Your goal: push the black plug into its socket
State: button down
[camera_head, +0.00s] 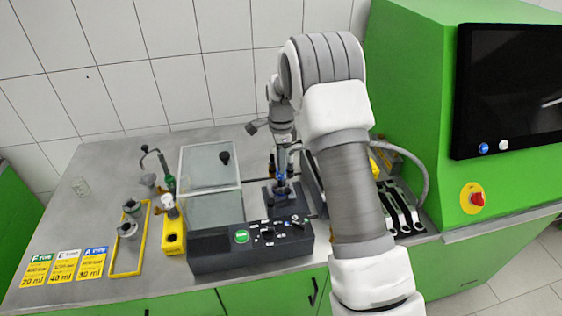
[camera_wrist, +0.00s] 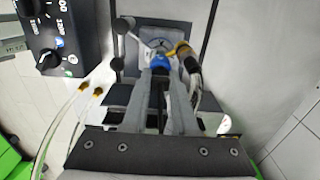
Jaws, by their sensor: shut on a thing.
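My gripper (camera_head: 281,172) points down at the small dark stand (camera_head: 288,196) behind the control box. In the wrist view my gripper (camera_wrist: 160,76) has its two grey fingers close together around a dark piece, the black plug (camera_wrist: 157,88), most of which the fingers hide. A blue part (camera_wrist: 160,61) lies just beyond the fingertips; it also shows in the head view (camera_head: 280,178). The socket is hidden, so I cannot tell how far the plug is in.
The black control box (camera_head: 215,262) with switches stands in front. A hose with a yellow ring (camera_wrist: 183,47) is close beside the fingers. The green cabinet (camera_head: 405,110) bounds the right.

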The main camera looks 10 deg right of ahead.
jog(key=shift+f, duration=0.15)
jog(key=c, duration=0.6)
grip_release()
jog(key=shift+r+p, duration=2)
jog(key=shift+r, duration=1.55)
